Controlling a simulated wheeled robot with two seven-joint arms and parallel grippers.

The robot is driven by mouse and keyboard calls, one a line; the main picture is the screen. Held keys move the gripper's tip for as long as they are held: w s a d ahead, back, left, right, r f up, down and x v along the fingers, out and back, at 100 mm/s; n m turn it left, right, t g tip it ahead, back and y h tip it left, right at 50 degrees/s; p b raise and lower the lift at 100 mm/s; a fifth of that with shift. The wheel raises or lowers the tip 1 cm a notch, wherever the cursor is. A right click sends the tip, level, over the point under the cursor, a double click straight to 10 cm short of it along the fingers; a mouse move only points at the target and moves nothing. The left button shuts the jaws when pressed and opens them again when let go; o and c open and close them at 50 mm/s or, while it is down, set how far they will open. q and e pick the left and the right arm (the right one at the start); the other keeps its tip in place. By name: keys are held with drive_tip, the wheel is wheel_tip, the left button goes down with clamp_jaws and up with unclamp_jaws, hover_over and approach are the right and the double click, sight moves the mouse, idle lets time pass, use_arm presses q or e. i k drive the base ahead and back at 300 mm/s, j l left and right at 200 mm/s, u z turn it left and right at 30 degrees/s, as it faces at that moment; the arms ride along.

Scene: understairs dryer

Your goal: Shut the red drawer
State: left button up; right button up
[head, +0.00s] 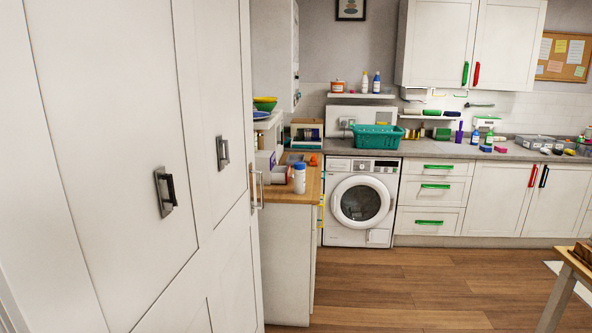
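I cannot make out a red drawer in the head view. A stack of drawers with green handles (435,186) stands right of the washing machine, and all of its fronts look closed. Red handles show on an upper cupboard door (476,74) and on a lower cupboard door (532,175), not on a drawer. The wood-topped counter (286,215) at the left shows small yellow and blue bits along its right edge; its front faces away, so I cannot tell whether a drawer there is open. Neither of my grippers is in view.
Tall white cupboard doors (110,130) fill the near left. A white washing machine (361,202) stands at the back, with a teal basket (377,138) above it. A wooden table corner (575,262) is at lower right. The wooden floor (420,285) between is clear.

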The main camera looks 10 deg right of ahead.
sight(281, 175)
drive_tip(key=i+l, duration=0.55)
drive_tip(key=i, duration=0.15)
drive_tip(key=i+l, duration=0.6)
drive_tip(key=i, duration=0.1)
